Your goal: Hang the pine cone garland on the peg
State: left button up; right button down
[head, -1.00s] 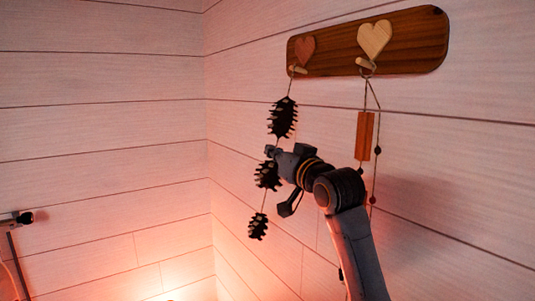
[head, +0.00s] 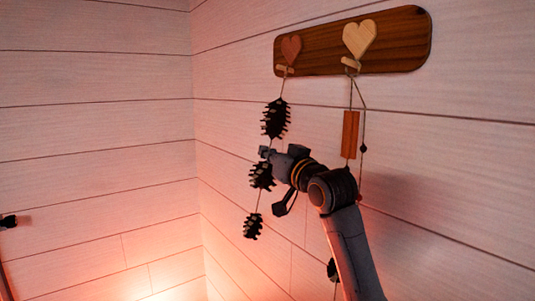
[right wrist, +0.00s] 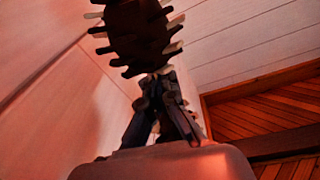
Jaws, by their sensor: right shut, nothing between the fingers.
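The pine cone garland (head: 276,119) has dark, spiky cones on a thin string. It hangs down along the wall from the left peg (head: 285,69), under the reddish heart on the wooden board. The contact of its loop with the peg is too small to make out fully. My right gripper (head: 266,156) is shut and empty beside the middle cone, partly overlapping it. In the right wrist view, the closed fingers (right wrist: 160,82) are just below a large cone (right wrist: 138,32); whether they touch it I cannot tell. My left gripper is not in view.
The board (head: 404,42) has a second peg (head: 351,65) under a pale heart. A cord with an orange block (head: 350,134) and dark beads hangs there, close beside my right arm. A dark object (head: 8,221) is at the left edge. The wall left of the garland is bare.

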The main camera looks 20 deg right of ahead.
jog(key=shift+f, duration=0.15)
jog(key=c, duration=1.4)
grip_release()
jog(key=shift+w, duration=0.1)
jog(key=shift+c, duration=0.2)
